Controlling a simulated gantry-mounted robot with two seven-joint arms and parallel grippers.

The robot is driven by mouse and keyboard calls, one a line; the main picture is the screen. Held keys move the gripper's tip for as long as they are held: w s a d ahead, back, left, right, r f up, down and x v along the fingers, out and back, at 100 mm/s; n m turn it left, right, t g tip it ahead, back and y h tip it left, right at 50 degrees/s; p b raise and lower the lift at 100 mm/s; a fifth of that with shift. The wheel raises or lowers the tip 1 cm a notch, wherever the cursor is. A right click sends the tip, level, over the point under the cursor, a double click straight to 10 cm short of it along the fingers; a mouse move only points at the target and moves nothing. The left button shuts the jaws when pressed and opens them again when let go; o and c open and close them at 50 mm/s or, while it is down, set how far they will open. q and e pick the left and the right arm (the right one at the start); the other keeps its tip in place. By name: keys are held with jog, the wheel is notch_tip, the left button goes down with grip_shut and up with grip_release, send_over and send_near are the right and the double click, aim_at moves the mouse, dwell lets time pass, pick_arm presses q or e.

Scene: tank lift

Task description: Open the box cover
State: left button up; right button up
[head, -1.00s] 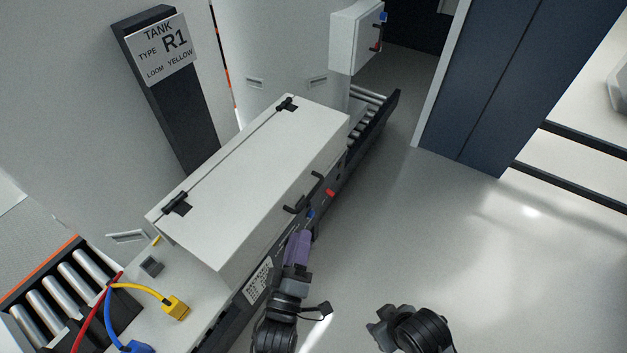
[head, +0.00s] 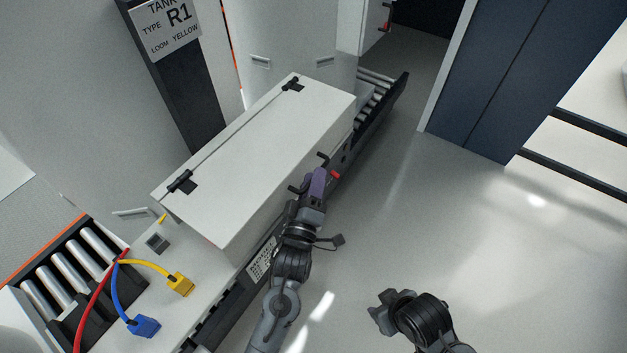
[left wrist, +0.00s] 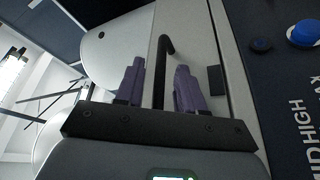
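The white box cover (head: 262,150) is closed, with two black hinges along its far left edge. Its black handle (head: 323,158) is on the front side, partly hidden by my left gripper (head: 317,183). In the left wrist view, the purple fingers of the left gripper (left wrist: 158,85) are apart, and the dark handle bar (left wrist: 162,70) shows between them with gaps on both sides. My right gripper (head: 380,308) hangs over the floor at the lower right, away from the box; its fingers are not clear.
A yellow plug (head: 180,285) and a blue plug (head: 144,326) with cables lie at the lower left, beside rollers (head: 62,283). A red button (head: 335,174) is close to the left gripper. The floor at right is clear.

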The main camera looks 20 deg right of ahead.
pick_arm(q)
grip_shut()
dwell(0.4)
